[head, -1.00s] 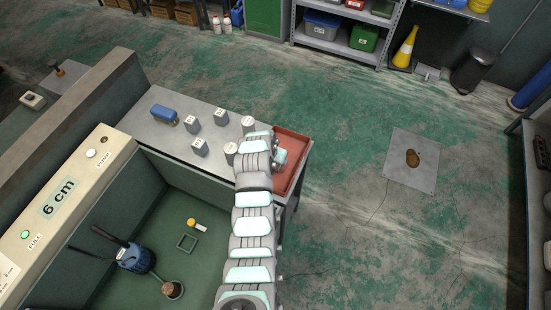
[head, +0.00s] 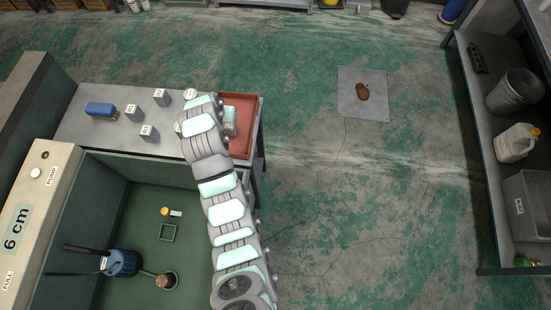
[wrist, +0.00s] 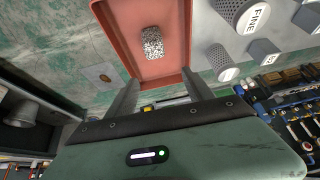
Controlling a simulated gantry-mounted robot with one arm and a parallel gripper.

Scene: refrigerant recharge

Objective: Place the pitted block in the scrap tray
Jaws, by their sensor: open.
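The pitted block (wrist: 152,43), a small speckled black-and-white piece, is inside the red scrap tray (wrist: 112,18) in the wrist view, apart from the tray's side walls. My gripper (wrist: 160,80) is open, with its two fingers spread and nothing between them. The block shows beyond the fingertips, clear of both. In the head view the scrap tray (head: 248,112) is at the right end of the grey bench, and my gripper (head: 230,116) is over its left part. My arm hides some of the tray there, and I cannot make out the block in that view.
Several grey labelled blocks (head: 149,132) and a blue object (head: 101,109) stand on the bench (head: 80,127) left of the tray. A green-floored basin (head: 135,215) lies in front. A shelf unit (head: 482,190) stands at the right.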

